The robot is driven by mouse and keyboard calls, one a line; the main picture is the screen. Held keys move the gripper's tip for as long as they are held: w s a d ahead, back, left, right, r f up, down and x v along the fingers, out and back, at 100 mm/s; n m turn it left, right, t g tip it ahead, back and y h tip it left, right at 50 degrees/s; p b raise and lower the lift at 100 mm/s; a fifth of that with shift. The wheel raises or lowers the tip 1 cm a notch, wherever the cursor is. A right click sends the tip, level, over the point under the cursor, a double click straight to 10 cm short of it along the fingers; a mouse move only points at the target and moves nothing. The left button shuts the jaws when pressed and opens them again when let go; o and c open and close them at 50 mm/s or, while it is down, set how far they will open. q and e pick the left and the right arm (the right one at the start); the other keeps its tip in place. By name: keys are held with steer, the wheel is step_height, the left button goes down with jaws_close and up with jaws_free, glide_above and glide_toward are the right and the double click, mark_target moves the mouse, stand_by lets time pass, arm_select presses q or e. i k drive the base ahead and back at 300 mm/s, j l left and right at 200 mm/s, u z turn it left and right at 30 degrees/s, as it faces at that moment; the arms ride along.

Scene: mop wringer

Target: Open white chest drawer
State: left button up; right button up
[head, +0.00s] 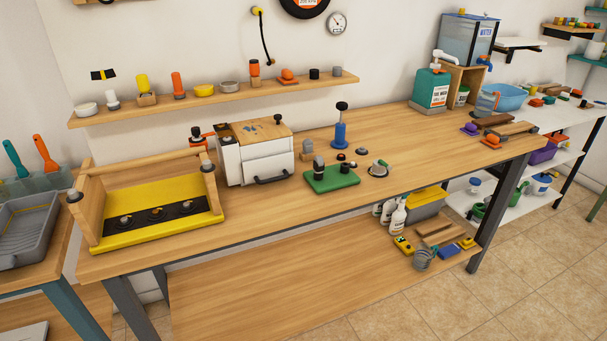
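A small white chest (230,162) with a wooden top stands on the wooden workbench, left of its middle. Its front has a white drawer (268,169) with a dark bar handle (273,178) low on it. The drawer front looks nearly flush with the chest, so it appears shut, though a slight gap cannot be ruled out. A dark knob sits on the chest's top at the right rear. Neither of my grippers shows in the head view.
A yellow-based wooden frame (157,230) stands left of the chest. A green block (332,180) with knobs sits close on its right, and a blue plunger-like tool (340,133) is behind that. A wall shelf (215,98) hangs above. Bench space in front of the drawer is narrow but clear.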

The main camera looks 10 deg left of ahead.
mark_target(274, 168)
steer(key=i+l, duration=0.2)
steer(key=l, duration=0.15)
steer(key=i+l+u, duration=0.1)
steer(key=l, duration=0.3)
steer(key=i+l, duration=0.25)
steer(key=i+l+u, duration=0.05)
steer(key=l, duration=0.05)
